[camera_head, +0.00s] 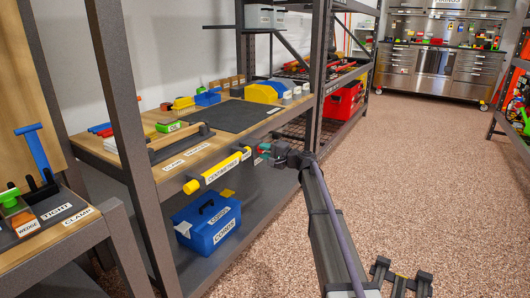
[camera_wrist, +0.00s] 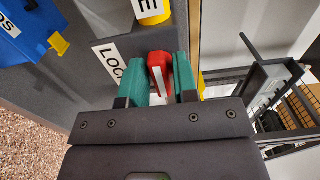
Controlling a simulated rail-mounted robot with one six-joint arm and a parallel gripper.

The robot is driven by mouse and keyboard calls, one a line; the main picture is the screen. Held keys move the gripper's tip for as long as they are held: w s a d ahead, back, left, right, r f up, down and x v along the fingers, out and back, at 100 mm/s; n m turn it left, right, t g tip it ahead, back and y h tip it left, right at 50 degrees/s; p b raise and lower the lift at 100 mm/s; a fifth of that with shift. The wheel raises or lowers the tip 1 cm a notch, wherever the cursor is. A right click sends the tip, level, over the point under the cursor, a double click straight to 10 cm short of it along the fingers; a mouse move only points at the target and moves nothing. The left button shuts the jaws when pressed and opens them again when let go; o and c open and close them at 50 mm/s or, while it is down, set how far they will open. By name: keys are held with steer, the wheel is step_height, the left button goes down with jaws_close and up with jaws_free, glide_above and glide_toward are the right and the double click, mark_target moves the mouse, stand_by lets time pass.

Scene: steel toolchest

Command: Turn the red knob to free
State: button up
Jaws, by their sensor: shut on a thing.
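The red knob (camera_wrist: 157,62) sits between the two green fingers of my gripper (camera_wrist: 159,78) in the wrist view. My gripper is shut on it. A white stripe runs along the knob. A white label (camera_wrist: 109,62) beside the left finger reads "LOC", the rest being hidden by the finger. In the head view my gripper (camera_head: 267,156) is at the front edge of the workbench, just right of the yellow cylinder. A little red shows there, but the knob is mostly hidden. No "free" label can be read.
A yellow cylinder (camera_head: 214,173) with a label lies along the bench front; its end (camera_wrist: 152,10) is close to my fingers. A blue box (camera_head: 196,224) stands on the shelf below. A grey rack post (camera_head: 319,70) rises close behind my gripper.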

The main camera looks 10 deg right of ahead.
steer(key=shift+s, duration=0.1)
stand_by(0.4)
steer(key=o, duration=0.7)
steer(key=v, duration=1)
steer(key=shift+s+d, duration=0.25)
steer(key=shift+d, duration=0.05)
